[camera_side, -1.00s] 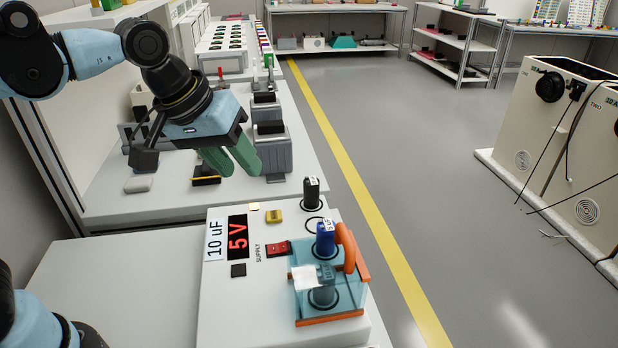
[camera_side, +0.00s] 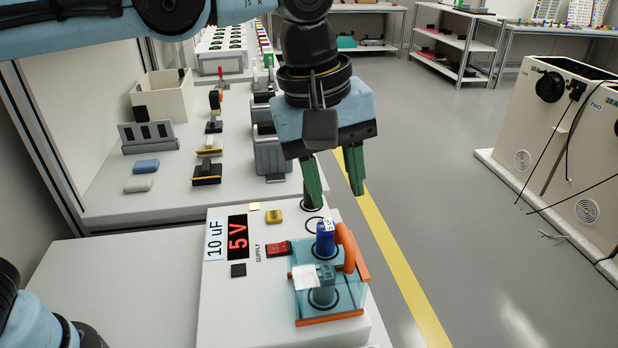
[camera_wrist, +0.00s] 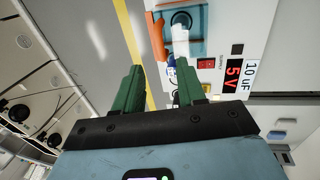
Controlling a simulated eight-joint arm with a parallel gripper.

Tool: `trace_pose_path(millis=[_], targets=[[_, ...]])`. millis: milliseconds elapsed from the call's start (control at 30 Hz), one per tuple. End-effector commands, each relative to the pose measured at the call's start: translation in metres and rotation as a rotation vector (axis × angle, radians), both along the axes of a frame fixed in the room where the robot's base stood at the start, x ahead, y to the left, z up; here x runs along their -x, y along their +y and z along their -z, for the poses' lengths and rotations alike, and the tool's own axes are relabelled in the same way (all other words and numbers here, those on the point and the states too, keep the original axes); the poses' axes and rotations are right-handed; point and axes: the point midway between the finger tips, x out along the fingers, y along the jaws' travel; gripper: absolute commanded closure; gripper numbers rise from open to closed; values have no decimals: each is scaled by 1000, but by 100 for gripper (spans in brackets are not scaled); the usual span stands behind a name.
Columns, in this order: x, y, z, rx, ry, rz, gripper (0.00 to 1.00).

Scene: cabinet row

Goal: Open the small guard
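The small guard (camera_side: 336,302) is a clear bluish box with orange edges and an orange handle (camera_side: 350,249). It sits over a round fitting on the white panel (camera_side: 230,310), with a white tag on it, and looks closed. In the wrist view the orange handle (camera_wrist: 156,38) shows at the top. My gripper (camera_side: 338,199) has two green fingers spread apart with nothing between them. It hangs above the far end of the panel, beyond the guard and apart from it. One finger hides part of the black terminal.
A blue component (camera_side: 325,238) stands beside the handle. A red switch (camera_side: 278,249), a 5 V display (camera_side: 237,235) and a yellow part (camera_side: 273,216) are on the panel. Grey blocks (camera_side: 272,152) stand on the bench behind.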

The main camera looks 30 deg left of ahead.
Motion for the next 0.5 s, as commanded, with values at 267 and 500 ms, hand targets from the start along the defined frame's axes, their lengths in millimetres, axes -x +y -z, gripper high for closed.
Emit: trace_pose_path(millis=[267, 500], targets=[[-6, -6, 44, 1, -1, 1, 60], [-10, -9, 67, 1, -1, 1, 60]])
